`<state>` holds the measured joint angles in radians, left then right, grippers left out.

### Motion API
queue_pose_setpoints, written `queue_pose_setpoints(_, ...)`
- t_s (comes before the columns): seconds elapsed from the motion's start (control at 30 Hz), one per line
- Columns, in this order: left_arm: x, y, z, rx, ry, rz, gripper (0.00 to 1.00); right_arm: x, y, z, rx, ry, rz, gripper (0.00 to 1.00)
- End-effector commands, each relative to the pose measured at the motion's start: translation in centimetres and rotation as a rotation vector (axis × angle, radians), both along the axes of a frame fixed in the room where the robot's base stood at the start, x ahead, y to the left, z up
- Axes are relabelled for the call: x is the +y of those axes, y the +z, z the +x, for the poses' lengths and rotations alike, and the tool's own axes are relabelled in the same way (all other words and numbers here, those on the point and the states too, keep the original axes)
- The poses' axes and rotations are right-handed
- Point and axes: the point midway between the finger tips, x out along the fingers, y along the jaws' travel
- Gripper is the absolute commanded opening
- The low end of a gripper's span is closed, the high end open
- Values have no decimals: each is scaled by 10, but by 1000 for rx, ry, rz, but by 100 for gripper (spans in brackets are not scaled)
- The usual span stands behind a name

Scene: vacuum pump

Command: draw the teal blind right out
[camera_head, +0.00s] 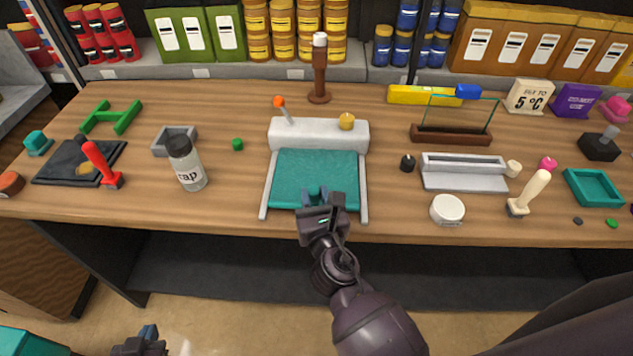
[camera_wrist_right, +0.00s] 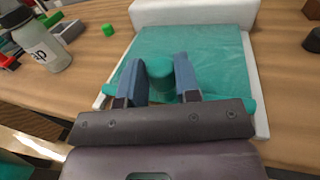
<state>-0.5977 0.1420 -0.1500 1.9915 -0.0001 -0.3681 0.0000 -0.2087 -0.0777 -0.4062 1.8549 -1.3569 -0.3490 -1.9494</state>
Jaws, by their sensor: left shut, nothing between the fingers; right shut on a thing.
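The teal blind (camera_head: 315,175) spreads from a white housing (camera_head: 320,134) toward the table's front, between two pale rails. Its front bar lies close to the rails' front ends. My right gripper (camera_head: 316,196) is at the middle of the front edge. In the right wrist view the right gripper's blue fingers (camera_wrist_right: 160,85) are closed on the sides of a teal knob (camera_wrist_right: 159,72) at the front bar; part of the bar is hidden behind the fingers. My left gripper (camera_head: 148,333) is low at the bottom left, shut and empty, away from the table.
A black knob (camera_head: 408,163) and a white round lid (camera_head: 447,209) are to the right.

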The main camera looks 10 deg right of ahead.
Motion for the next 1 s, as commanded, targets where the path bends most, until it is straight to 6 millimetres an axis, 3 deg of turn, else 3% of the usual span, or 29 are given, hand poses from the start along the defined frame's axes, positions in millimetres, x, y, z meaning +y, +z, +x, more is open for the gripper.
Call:
queue_pose_setpoints(0.5,0,-1,0,1,0,1,0,3,-1,-9,2,2,0,0)
queue_pose_setpoints(0.53,0,-1,0,2,0,1,0,3,-1,-9,2,2,0,35)
queue_pose_setpoints(0.57,0,-1,0,2,0,1,0,3,-1,-9,3,2,0,39)
queue_pose_setpoints(1.0,1,-6,-6,14,3,1,0,3,-1,-17,1,2,-1,42)
